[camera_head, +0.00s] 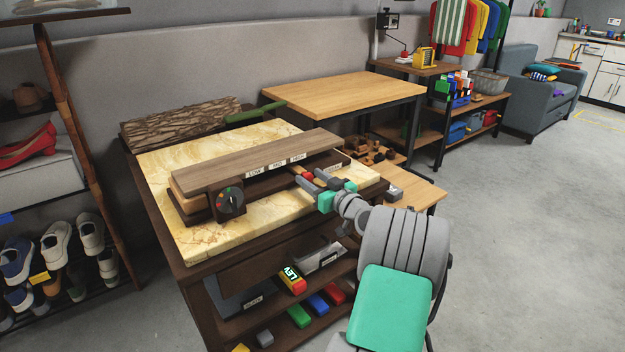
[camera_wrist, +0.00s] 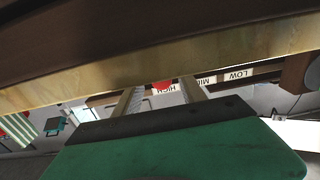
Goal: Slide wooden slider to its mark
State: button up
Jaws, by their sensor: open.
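A long wooden fixture (camera_head: 255,160) lies on the stone-topped bench. LOW (camera_head: 255,173), MID and HIGH labels run along its front edge. My gripper (camera_head: 309,177) is open at the right part of the fixture, below the HIGH label. A small red piece (camera_head: 307,175) shows at its fingertips. The wooden slider's body is not clearly distinguishable.
A dark dial (camera_head: 230,200) is at the fixture's left end. A bark-covered board (camera_head: 180,122) and a green-handled tool (camera_head: 256,112) are at the back. The bench's stone top (camera_head: 210,238) is bare in front. A shelf below holds colored blocks. An empty wooden table (camera_head: 345,92) stands behind.

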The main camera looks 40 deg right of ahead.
jog(key=shift+s, duration=0.1)
jog(key=s+p, duration=0.1)
jog(key=s, duration=0.6)
jog(key=shift+s+a, duration=0.15)
jog(key=shift+s, duration=0.15)
